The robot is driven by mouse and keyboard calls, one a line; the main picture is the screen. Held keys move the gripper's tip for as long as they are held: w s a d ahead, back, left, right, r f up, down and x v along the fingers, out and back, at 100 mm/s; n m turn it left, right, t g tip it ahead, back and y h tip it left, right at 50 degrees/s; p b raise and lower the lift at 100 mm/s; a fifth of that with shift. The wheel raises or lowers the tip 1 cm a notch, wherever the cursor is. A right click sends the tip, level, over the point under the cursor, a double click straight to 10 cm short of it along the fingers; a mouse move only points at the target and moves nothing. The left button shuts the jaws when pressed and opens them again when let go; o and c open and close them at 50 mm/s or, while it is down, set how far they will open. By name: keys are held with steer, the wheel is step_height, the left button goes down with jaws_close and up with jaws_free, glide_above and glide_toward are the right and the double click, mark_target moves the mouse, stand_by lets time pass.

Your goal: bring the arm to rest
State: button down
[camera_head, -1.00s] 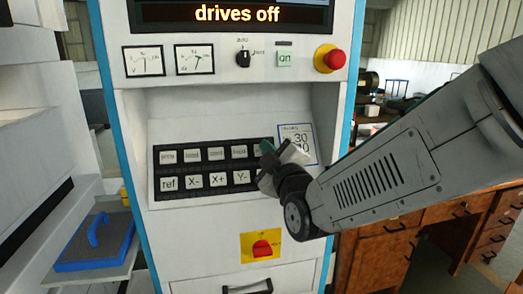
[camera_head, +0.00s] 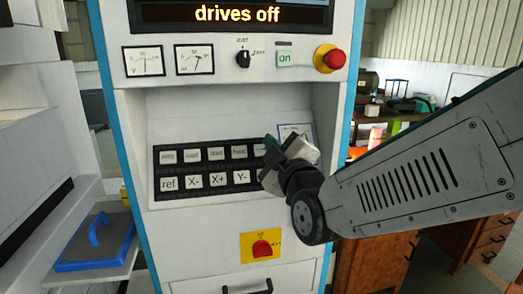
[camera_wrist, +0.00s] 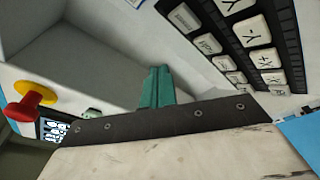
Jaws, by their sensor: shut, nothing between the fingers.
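My gripper (camera_head: 268,150) is in front of the right end of the key panel (camera_head: 205,168) on the white machine cabinet. In the wrist view its green fingers (camera_wrist: 156,88) are together with nothing between them. It hides the rightmost keys and part of the white label (camera_head: 298,132). Whether the fingertips touch the panel, I cannot tell. My arm comes in from the right edge of the head view.
The display (camera_head: 237,14) reads "drives off". Below are two gauges, a selector knob (camera_head: 243,59), an "on" button (camera_head: 285,59) and a red mushroom button (camera_head: 334,59). A red switch (camera_head: 262,248) sits lower. A blue tool (camera_head: 95,240) lies left; wooden desks (camera_head: 380,265) stand right.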

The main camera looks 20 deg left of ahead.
step_height(320, 180, down, 9)
steer(key=s+m+g+h, duration=0.2)
steer(key=g+h, duration=0.1)
steer(key=g, duration=0.1)
steer(key=s+d+f+m+g+h, duration=0.2)
steer(key=d+f, duration=0.1)
steer(key=d, duration=0.3)
steer(key=s+d+f+m+g+h, duration=0.2)
steer(key=d+f+g, duration=0.1)
steer(key=d, duration=0.3)
steer(key=s+d+r+m+g+h, duration=0.1)
steer(key=s+d+m, duration=0.3)
steer(key=d, duration=0.6)
steer(key=s+d+r+m+g+h, duration=0.1)
steer(key=s+d+m+g+h, duration=0.1)
steer(key=s+d, duration=0.6)
steer(key=s+d+r+m+g+h, duration=0.1)
steer(key=s+d+m, duration=0.5)
steer(key=d, duration=0.7)
steer(key=shift+s+d+r+m+g+h, duration=0.15)
steer(key=shift+s+r+m+g+h, duration=0.3)
steer(key=shift+h, duration=0.45)
steer(key=shift+w+r, duration=0.1)
steer(key=shift+w, duration=0.05)
